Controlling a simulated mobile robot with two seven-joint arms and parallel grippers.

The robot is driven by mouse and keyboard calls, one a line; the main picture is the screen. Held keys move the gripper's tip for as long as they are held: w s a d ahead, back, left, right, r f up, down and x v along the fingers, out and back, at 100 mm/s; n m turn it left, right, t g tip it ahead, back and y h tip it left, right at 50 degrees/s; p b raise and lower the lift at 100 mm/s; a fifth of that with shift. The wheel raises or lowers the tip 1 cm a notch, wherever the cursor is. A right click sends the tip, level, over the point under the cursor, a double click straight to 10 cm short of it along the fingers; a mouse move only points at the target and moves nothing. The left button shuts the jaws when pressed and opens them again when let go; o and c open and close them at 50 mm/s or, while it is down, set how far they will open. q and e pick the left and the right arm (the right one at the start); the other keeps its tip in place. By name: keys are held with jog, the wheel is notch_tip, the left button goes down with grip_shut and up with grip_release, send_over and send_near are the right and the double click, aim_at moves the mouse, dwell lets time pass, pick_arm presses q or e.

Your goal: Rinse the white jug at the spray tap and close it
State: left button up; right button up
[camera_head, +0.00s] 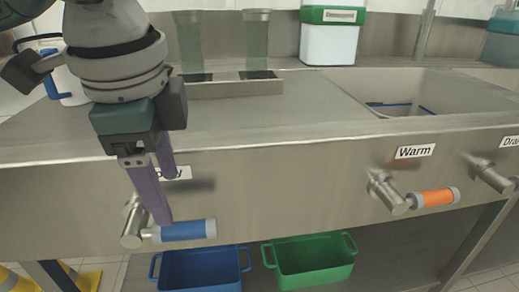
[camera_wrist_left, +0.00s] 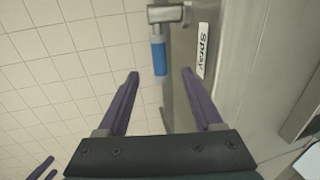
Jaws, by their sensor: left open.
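The white jug (camera_head: 70,88) with a blue handle stands on the counter at the far left, partly hidden behind my left arm. The spray tap's lever has a blue grip (camera_head: 188,230) on the counter front, pointing right; it also shows in the left wrist view (camera_wrist_left: 158,58). My left gripper (camera_head: 163,198) is open with purple fingers, empty, by the lever. In the left wrist view the blue grip appears between the fingertips (camera_wrist_left: 160,73); contact cannot be told. The Spray label (camera_wrist_left: 203,52) is partly covered in the head view.
An orange lever (camera_head: 435,197) under a Warm label and another lever (camera_head: 490,172) are to the right. A sink basin (camera_head: 440,82) is sunk in the counter. A blue bin (camera_head: 200,270) and a green bin (camera_head: 312,262) sit below. A green-lidded container (camera_head: 330,45) stands at the back.

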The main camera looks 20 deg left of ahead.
aim_at(179, 226)
pick_arm(q)
jog(key=f+b, duration=0.1)
jog(key=f, duration=0.1)
jog(key=w+f+b, duration=0.1)
jog(key=f, duration=0.2)
jog(key=a+f+b, duration=0.1)
jog(key=f, duration=0.2)
jog(key=shift+w+f, duration=0.15)
jog(key=shift+f, duration=0.1)
jog(key=shift+d, duration=0.1)
grip_shut()
